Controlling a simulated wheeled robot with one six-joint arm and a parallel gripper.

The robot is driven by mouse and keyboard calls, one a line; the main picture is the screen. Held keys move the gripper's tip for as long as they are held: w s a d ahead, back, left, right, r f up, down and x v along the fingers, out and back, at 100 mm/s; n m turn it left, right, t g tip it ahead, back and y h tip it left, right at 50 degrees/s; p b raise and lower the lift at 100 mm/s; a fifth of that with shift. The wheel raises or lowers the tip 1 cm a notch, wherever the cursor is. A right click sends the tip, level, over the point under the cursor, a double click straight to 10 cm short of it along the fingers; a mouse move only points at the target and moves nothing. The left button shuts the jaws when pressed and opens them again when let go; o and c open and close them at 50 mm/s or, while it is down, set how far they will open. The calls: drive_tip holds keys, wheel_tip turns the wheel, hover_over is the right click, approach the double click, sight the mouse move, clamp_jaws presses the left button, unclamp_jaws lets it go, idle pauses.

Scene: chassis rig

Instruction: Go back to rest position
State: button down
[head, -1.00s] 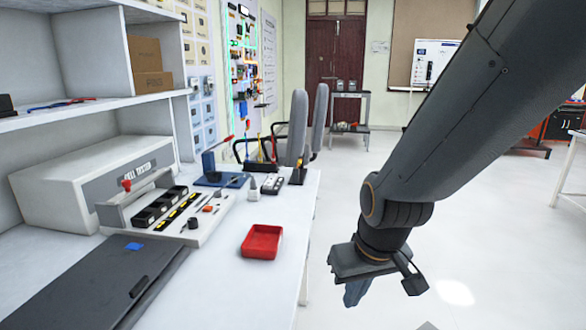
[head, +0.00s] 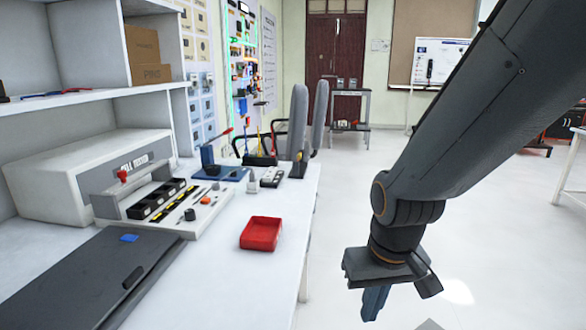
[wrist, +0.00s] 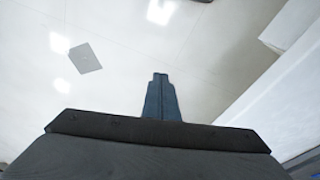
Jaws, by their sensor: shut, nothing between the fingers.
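My gripper (head: 374,303) hangs at the right of the head view, pointing down over the pale floor beside the table (head: 215,290). Its blue fingers are together and hold nothing. In the wrist view the shut fingers (wrist: 161,98) stand out against the white floor, and no object is near their tips. The gripper is clear of the table's right edge and touches nothing.
A red tray (head: 261,234) sits near the table's right edge. A tester box (head: 95,175), a tool holder (head: 175,215) and a dark flat case (head: 95,280) lie to the left. Chairs (head: 298,125) stand behind. The floor around the gripper is open.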

drive_tip(key=s+a+f+n+g+b, duration=0.2)
drive_tip(key=s+a+f+n+b, duration=0.1)
drive_tip(key=s+a+b, duration=0.5)
drive_tip(key=d+r+m+p, duration=0.4)
drive_tip(key=d+r+p, duration=0.9)
drive_tip(key=p, duration=1.2)
drive_tip(key=shift+w+r, duration=0.2)
drive_tip(key=shift+r, duration=1.85)
